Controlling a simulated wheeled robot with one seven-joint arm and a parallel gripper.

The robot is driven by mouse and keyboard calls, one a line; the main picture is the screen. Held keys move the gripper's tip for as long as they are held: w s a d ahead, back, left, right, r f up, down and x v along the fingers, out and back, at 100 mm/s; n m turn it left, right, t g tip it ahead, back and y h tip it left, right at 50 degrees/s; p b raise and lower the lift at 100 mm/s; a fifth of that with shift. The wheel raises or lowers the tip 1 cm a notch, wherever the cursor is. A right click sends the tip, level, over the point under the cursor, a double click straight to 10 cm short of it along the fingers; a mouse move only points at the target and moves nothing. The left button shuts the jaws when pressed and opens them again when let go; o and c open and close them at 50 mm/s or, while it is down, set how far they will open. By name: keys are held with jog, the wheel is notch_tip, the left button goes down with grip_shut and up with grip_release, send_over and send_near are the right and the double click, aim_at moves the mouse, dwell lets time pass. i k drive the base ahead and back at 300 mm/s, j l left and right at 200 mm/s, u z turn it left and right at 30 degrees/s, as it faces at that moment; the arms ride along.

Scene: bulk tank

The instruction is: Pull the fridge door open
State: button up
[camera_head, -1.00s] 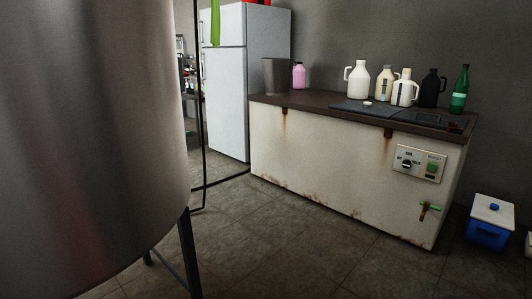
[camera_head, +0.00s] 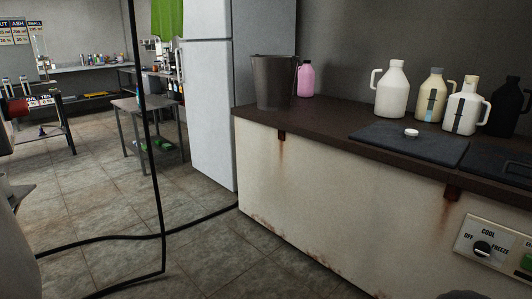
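The white fridge (camera_head: 209,112) stands in the camera_head view, left of centre, beyond the far end of the bulk tank. Its lower door faces left and looks shut. A seam with a smaller upper door shows near the top. A green cloth (camera_head: 167,18) hangs over the upper part of its front side. The door handle cannot be made out clearly. My gripper is not in view.
The rusty white bulk tank (camera_head: 330,200) with a dark top fills the right, holding a dark bucket (camera_head: 274,85) and several jugs. A black cable or pipe (camera_head: 100,238) crosses the floor. A small table (camera_head: 146,108) stands left of the fridge.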

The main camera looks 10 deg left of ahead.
aim_at(207, 69)
jog(key=i+j+u, duration=0.25)
jog(key=i+u, duration=0.15)
jog(key=i, duration=0.2)
jog(key=i+u, duration=0.35)
jog(key=i, duration=0.25)
jog(key=i+u, duration=0.4)
jog(key=i, duration=0.2)
jog(key=i+l+u, duration=0.4)
jog(key=i, duration=0.2)
jog(key=i+z, duration=0.1)
jog(key=i, duration=0.5)
jog(key=i+j+z, duration=0.1)
jog(key=i, duration=0.45)
jog(key=i+j+z, duration=0.1)
jog(key=i+j, duration=0.15)
jog(key=i, duration=0.3)
jog(key=i+j, duration=0.2)
jog(key=i, duration=0.4)
jog(key=l+z, duration=0.05)
